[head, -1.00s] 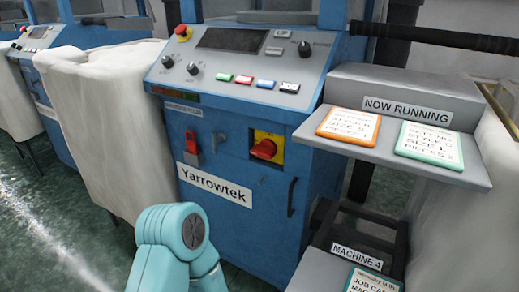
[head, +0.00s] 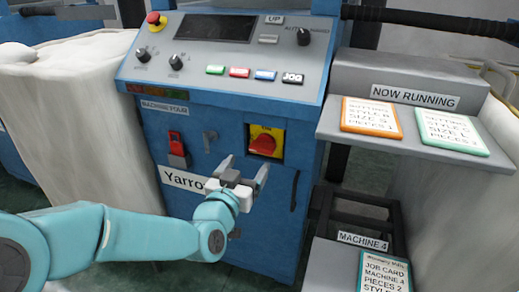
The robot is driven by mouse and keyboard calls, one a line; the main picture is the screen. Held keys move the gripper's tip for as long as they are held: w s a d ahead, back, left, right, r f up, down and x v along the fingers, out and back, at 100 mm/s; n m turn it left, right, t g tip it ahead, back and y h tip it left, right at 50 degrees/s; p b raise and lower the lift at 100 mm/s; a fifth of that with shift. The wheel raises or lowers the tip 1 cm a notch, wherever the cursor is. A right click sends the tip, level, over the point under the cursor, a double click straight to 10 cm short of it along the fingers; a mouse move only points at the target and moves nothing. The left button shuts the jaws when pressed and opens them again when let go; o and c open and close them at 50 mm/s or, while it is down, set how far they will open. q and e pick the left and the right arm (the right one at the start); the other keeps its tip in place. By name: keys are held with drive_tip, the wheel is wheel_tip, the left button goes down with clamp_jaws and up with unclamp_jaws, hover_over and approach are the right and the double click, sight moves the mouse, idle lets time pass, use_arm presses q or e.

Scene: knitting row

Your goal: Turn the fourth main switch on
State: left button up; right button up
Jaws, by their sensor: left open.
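The main switch (head: 263,143) is a red rotary handle on a yellow plate on the blue machine front. Its handle lies nearly level, slightly tilted. The sign on the shelf tower beside it reads MACHINE 4 (head: 363,241). My left gripper (head: 243,168) is open and empty, its fingers pointing up toward the panel just below and left of the switch. It looks apart from the handle. The gripper covers part of the Yarrowtek label (head: 182,180). My right gripper is not in view.
A red lever switch (head: 177,145) sits left of the main switch. The control panel (head: 215,60) above has knobs, coloured buttons and a red stop button (head: 154,19). A grey shelf (head: 410,128) with orange and green cards juts out at right. A white fabric bin (head: 75,120) stands left.

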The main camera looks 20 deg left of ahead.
sight(260, 149)
use_arm(q)
drive_tip(key=w, duration=0.6)
drive_tip(key=w+d+b, duration=0.1)
drive_tip(key=w, duration=0.2)
drive_tip(key=shift+w, duration=0.25)
drive_tip(key=c, duration=0.7)
